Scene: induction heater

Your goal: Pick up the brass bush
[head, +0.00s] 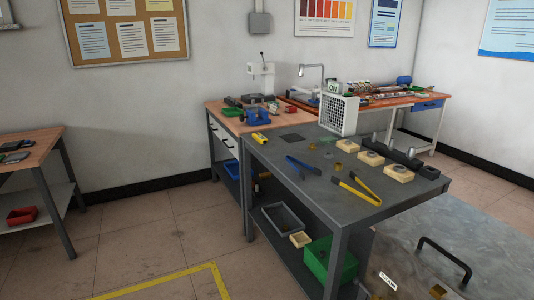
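A small brass-coloured piece, possibly the brass bush (338,168), stands on the dark grey table (285,165) between the blue tongs and the wooden blocks. It is too small to tell whether it has a bore. Another brass-coloured piece (438,291) shows at the bottom edge on the lower right, partly cut off, so I cannot tell which one is the bush. Neither of my grippers is in view.
Blue tongs (303,166) and yellow tongs (357,190) lie on the table. Several pale blocks (371,158) line its right side, near a white caged unit (338,114). A green bin (329,262) sits below. A black handle (445,257) rises from a grey surface at lower right.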

